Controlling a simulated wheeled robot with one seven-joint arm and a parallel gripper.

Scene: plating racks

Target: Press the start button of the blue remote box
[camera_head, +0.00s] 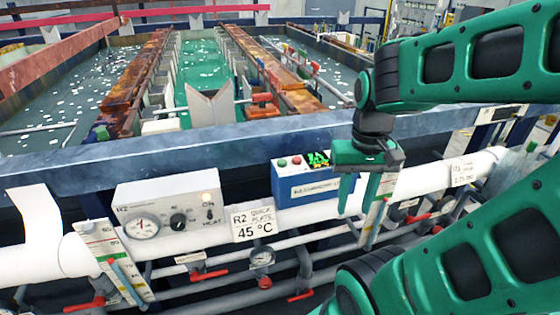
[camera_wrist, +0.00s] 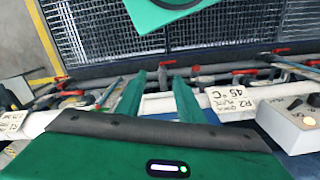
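The blue remote box (camera_head: 303,188) sits on the white pipe below the tank rim in the head view. Its pale top carries two small round buttons, one red and one green, at the left, and a dark display with green characters (camera_head: 318,159) at the right. Any labels by the buttons are too small to read. My gripper (camera_head: 358,192) is just right of the box, fingers pointing down, apart and empty. In the wrist view the two green fingers (camera_wrist: 158,95) also stand apart with nothing between them. I cannot make out the box clearly there.
A grey heater box (camera_head: 168,207) with dials stands left of the blue box, with a 45 °C sign (camera_head: 253,222) between them. The white pipe (camera_head: 425,183) continues right, past gauges and red-handled valves (camera_head: 208,275). The tank rim (camera_head: 230,145) runs behind.

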